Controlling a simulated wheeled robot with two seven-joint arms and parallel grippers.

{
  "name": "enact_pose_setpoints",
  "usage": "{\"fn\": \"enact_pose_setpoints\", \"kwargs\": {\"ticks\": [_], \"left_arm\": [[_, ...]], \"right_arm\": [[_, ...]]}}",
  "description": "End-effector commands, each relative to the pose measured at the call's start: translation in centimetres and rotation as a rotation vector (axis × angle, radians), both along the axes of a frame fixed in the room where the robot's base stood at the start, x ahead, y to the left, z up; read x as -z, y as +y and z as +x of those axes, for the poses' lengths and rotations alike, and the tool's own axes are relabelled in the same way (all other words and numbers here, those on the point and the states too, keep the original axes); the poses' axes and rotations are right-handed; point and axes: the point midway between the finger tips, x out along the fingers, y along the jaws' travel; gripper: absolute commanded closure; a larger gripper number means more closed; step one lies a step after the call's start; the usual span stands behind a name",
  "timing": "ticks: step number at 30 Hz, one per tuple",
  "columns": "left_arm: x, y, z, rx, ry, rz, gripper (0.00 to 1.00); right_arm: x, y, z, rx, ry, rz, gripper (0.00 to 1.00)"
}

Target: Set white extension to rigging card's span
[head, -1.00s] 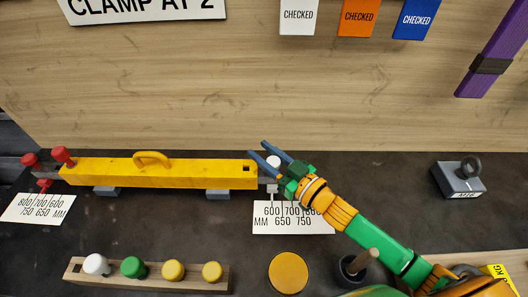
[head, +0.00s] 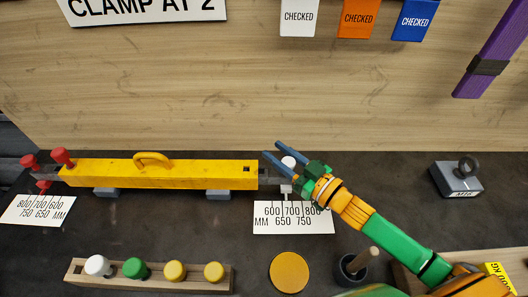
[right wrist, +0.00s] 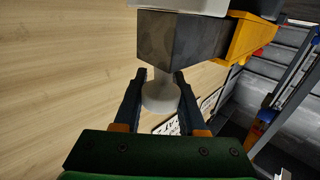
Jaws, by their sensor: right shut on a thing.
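A yellow spreader beam (head: 160,174) lies on the dark bench at the left, with a handle on top. At its right end a grey extension bar pokes out, carrying a white knob (head: 288,162). The bar also shows close up in the right wrist view (right wrist: 180,40). My right gripper (head: 272,153) is shut on the white knob, its fingers on either side of the stem (right wrist: 160,92). A white scale card (head: 292,222), marked 600 to 800 MM, lies below; the extension's pointer looks between 650 and 700. No card clearly giving a span is readable. My left gripper is out of view.
Red knobs (head: 62,157) and another scale card (head: 38,209) are at the beam's left end. A wooden rack (head: 150,279) holds several coloured knobs in front. A cut-off sign reads "CLAMP AT 2" (head: 148,8). A grey weight (head: 457,180) stands at the right.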

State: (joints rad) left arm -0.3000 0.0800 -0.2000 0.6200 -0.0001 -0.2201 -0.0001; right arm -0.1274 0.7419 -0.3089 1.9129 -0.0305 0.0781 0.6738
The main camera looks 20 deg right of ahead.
Motion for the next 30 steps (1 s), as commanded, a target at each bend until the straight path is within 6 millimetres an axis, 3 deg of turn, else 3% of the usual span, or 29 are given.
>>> {"fn": "enact_pose_setpoints", "kwargs": {"ticks": [3,11,12,15,25,30], "left_arm": [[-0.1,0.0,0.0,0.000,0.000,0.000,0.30],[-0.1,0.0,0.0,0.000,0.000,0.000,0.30],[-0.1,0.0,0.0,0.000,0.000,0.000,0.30],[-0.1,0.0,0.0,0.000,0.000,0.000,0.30],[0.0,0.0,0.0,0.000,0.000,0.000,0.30],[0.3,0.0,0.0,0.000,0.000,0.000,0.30]], "right_arm": [[0.1,-1.0,-0.4,-0.001,0.004,-0.002,1.00],[0.1,-1.1,-0.4,-0.002,0.004,-0.001,1.00],[0.1,-1.1,-0.4,-0.002,0.004,-0.001,0.54],[0.1,-1.1,-0.4,-0.002,0.003,-0.001,0.30],[0.1,-1.2,-0.6,-0.002,0.002,0.000,0.30],[0.2,-2.3,-2.6,-0.002,0.007,0.000,0.30]]}}
